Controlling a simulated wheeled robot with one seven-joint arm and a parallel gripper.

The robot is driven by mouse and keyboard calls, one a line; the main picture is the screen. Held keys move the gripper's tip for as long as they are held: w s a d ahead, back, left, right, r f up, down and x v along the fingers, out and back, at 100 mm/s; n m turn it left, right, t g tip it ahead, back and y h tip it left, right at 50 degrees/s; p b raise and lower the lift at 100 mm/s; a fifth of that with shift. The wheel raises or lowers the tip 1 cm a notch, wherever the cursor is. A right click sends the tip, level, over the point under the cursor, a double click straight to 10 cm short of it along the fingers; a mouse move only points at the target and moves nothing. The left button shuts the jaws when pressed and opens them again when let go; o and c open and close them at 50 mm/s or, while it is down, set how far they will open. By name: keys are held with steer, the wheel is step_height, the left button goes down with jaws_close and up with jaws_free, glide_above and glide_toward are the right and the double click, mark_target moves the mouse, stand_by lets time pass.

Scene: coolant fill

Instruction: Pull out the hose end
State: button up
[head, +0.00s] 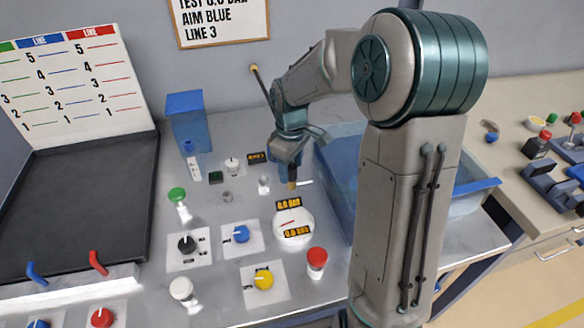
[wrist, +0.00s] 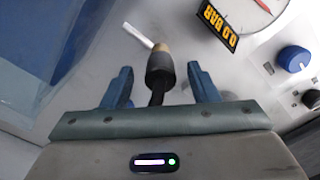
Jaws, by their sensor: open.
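The hose end (wrist: 160,68) is black with a brass tip. In the wrist view it stands between the two blue fingers of my gripper (wrist: 161,88), with a gap on each side. A short black hose runs back from it toward the palm. In the head view the hose end (head: 292,183) shows just below my gripper (head: 291,158), over the grey panel left of the blue tub. My gripper is open around the hose end and is not closed on it. The lower part of the hose is hidden by my gripper.
A round gauge (head: 293,225) with "0.0 BAR" labels lies close in front. A blue tub (head: 335,185) stands to the right. Several coloured knobs, including a blue one (head: 241,234) and a red one (head: 317,258), stand nearby. A blue box (head: 186,118) is at the back left.

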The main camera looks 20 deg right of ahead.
mark_target(291, 167)
steer(key=shift+f, duration=0.55)
steer(key=c, duration=1)
steer(key=shift+o, duration=0.6)
steer(key=shift+r+p, duration=0.35)
steer(key=shift+r, duration=0.05)
steer(key=shift+r+p, duration=1.95)
steer(key=shift+r, duration=0.45)
